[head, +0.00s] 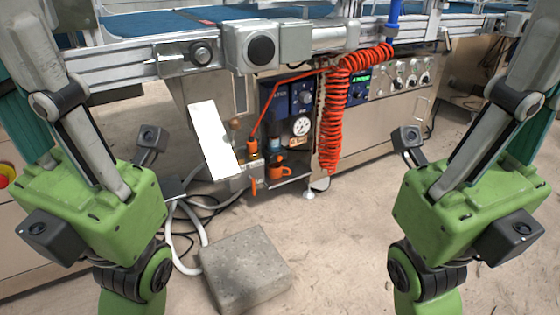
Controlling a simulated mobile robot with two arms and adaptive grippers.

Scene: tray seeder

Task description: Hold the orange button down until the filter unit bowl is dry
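A small filter unit with a bluish bowl (275,143) sits low under the machine. The bowl is too small here to tell whether liquid is in it. Several orange parts are close by: an upright piece (252,147) at the end of a red line, a cup-like piece (280,173) below the bowl, and a lever (254,187). I cannot tell which is the button. My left gripper (95,195) and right gripper (462,200) are raised near the camera, far from the unit. Their fingertips are out of frame.
A coiled orange hose (333,110) hangs right of the unit. A white panel (214,140) leans at its left. A concrete block (245,268) and pale hoses lie on the floor in front. A conveyor rail (120,67) runs above. Floor right of the block is clear.

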